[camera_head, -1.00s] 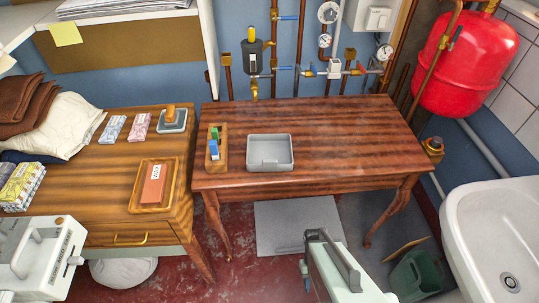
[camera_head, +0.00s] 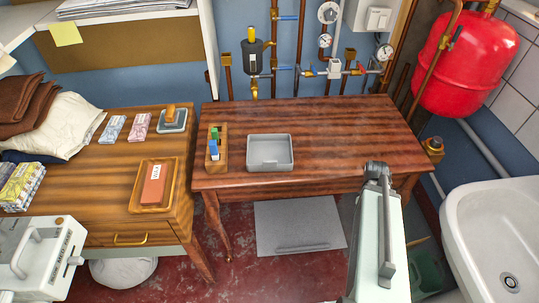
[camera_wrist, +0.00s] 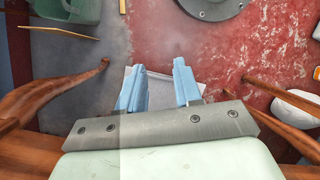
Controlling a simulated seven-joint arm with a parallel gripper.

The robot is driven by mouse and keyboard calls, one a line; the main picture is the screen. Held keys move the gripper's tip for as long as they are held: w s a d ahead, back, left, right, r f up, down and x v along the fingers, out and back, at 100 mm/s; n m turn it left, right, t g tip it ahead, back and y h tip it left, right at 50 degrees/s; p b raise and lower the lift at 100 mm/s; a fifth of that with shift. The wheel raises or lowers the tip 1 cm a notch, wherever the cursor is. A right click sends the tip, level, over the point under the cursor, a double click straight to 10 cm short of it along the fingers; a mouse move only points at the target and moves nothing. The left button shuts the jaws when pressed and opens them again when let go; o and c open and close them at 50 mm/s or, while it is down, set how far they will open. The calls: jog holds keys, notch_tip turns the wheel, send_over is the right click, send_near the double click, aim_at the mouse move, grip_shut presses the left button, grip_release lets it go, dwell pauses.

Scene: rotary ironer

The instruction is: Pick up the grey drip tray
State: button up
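The grey drip tray (camera_head: 270,167) is a shallow, rectangular, empty-looking tray. It sits near the front left edge of the dark wooden table (camera_head: 340,135) in the head view. My gripper (camera_wrist: 160,66) shows in the wrist view with its two blue fingers apart and nothing held between them. The wrist view shows floor and table legs beyond the fingers; I do not see the drip tray there. In the head view my pale arm stands in front of the table's right part, to the right of the tray and apart from it. My fingers cannot be made out in that view.
A wooden holder (camera_head: 222,162) with coloured items stands just left of the tray. The table is bare to the tray's right. Pipes and gauges (camera_head: 335,68) line the wall behind. A white sink (camera_head: 490,220) is at right, and a grey mat (camera_head: 290,230) lies below.

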jog(key=w+d+r+n+t, duration=0.1)
jog(key=w+d+r+n, duration=0.15)
jog(key=d+r, duration=0.65)
jog(key=w+a+r+n+h, duration=0.1)
jog(key=w+a+r+n, duration=0.15)
jog(key=w+r, duration=0.6)
notch_tip(320, 180, up, 9)
jog(key=n+t+y, duration=0.1)
jog(key=n+t, duration=0.2)
jog(key=n, duration=0.4)
send_over(269, 135)
jog(key=shift+w+f, duration=0.1)
jog(key=shift+f, duration=6.05)
grip_shut()
